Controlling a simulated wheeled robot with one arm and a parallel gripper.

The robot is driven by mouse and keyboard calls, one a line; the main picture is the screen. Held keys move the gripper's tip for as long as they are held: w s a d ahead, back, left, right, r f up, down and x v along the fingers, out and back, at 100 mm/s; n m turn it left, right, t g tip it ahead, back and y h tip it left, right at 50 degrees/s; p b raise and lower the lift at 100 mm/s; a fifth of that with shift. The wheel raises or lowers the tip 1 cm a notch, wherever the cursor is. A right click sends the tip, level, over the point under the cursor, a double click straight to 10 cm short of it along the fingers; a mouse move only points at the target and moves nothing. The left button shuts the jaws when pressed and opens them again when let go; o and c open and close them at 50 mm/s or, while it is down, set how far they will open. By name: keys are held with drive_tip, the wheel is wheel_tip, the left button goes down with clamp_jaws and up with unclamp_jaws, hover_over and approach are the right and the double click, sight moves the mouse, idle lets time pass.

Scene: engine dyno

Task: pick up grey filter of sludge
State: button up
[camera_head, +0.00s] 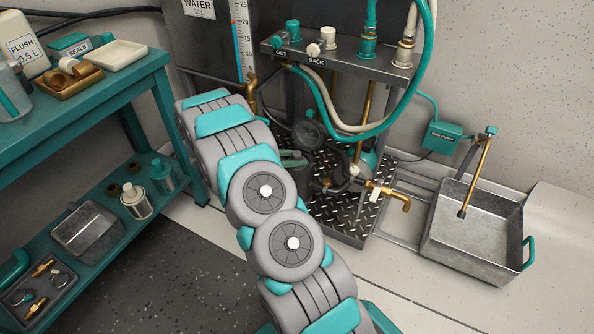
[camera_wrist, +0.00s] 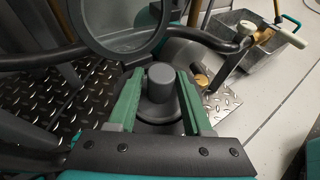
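A dark grey round part with a raised knob, which looks like the grey filter (camera_wrist: 160,83), stands between my fingers in the wrist view. My gripper (camera_wrist: 160,76) has its two green fingers apart, one on each side of the knob, with gaps showing beside it. I cannot tell whether the fingers touch the wider body below. In the head view my gripper (camera_head: 294,157) is low over the chequered metal plate, behind my arm. Any sludge is not visible.
A large grey ring (camera_wrist: 121,45) and a dark hose are close beyond my fingers. A brass tap (camera_head: 388,195) stands to the right over the chequered plate (camera_head: 352,222). A metal drip tray (camera_head: 477,228) is farther right. A teal bench (camera_head: 100,90) with shelf items is left.

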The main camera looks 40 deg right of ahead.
clamp_jaws()
idle(1.3)
